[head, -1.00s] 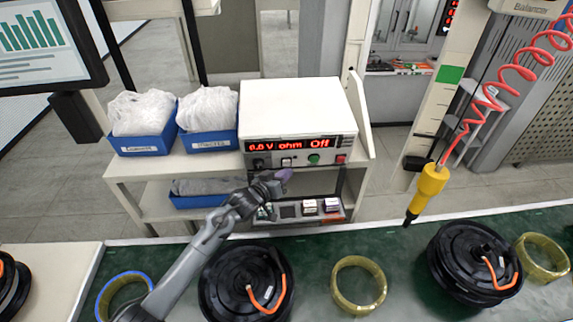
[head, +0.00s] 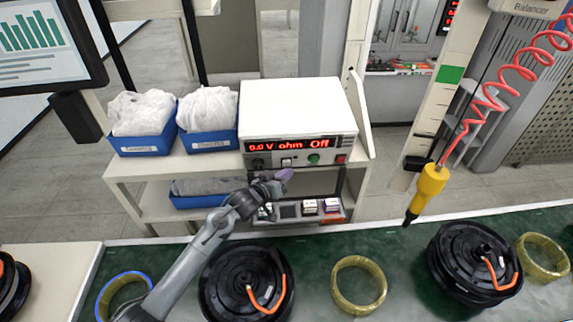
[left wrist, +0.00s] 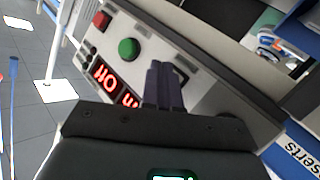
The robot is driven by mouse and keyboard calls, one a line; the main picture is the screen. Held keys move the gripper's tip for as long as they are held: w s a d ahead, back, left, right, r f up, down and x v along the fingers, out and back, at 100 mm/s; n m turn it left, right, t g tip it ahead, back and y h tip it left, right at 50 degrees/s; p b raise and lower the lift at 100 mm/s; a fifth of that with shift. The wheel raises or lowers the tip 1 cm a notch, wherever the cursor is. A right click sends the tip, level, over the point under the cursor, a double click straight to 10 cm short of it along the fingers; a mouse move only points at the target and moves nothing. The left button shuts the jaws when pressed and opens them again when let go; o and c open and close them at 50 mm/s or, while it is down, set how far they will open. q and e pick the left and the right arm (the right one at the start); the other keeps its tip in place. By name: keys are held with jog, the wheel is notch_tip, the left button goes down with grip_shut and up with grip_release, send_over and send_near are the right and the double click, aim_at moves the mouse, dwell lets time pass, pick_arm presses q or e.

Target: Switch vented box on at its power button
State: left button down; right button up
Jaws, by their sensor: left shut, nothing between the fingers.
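The vented box (head: 297,105) is a white instrument on top of the cart. Its red display (head: 290,144) reads "0.0 V ohm Off". Below the display are a small light switch (head: 287,162), a green button (head: 314,158) and a red one (head: 341,159). My left gripper (head: 285,175) is shut and empty, just below and in front of the switch. My right gripper is not in view.
Blue bins (head: 143,138) with white bags stand left of the box. A second instrument (head: 310,209) sits on the lower shelf, under my left gripper. Hub motors (head: 238,285) and yellow rings (head: 358,307) lie on the green bench. A yellow tool (head: 429,187) hangs at the right.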

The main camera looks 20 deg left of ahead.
pick_arm(q)
jog(key=shift+w, duration=0.1)
dwell(0.5)
jog(key=shift+w+a, duration=0.2)
jog(key=shift+w, duration=0.1)
dwell(0.5)
jog(key=shift+w+a+r, duration=0.1)
jog(key=shift+w+a, duration=0.1)
jog(key=shift+w, duration=0.2)
dwell(0.6)
jog(key=shift+s+d+p, duration=0.35)
jog(key=shift+s+p, duration=0.25)
jog(key=shift+s, duration=0.2)
